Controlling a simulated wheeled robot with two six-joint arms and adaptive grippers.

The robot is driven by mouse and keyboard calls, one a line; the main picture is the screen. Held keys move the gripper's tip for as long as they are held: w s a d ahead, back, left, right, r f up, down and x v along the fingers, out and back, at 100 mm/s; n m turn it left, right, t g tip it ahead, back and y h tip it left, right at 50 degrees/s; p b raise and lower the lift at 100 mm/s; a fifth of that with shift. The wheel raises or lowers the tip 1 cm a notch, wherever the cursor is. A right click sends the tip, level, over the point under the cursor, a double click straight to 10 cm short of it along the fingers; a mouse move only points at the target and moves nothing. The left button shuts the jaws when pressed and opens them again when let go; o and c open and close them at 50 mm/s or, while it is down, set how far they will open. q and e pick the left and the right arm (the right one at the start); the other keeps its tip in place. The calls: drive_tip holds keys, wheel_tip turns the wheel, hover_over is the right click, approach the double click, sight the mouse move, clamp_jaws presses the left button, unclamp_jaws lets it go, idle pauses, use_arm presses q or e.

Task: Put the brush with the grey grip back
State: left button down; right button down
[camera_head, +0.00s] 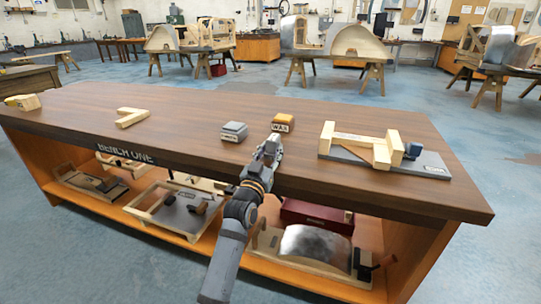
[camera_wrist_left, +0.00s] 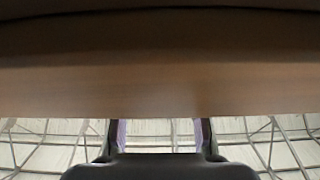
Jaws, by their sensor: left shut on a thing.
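My left gripper (camera_head: 272,145) is at the front edge of the bench in the head view, just in front of the yellow-topped WAX box (camera_head: 282,122). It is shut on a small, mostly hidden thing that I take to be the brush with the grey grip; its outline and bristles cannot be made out. In the left wrist view, the two fingers of my left gripper (camera_wrist_left: 160,135) rise to a wide brown surface (camera_wrist_left: 160,75), which hides their tips. I cannot tell whether this is the bench or something held. My right gripper is not in view.
The lower shelf (camera_head: 110,205) holds frames and a red box (camera_head: 316,217).

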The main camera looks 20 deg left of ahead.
use_arm(q)
drive_tip(key=shift+f, duration=0.15)
drive_tip(key=c, duration=0.9)
unclamp_jaws()
drive_tip(key=shift+o, duration=0.3)
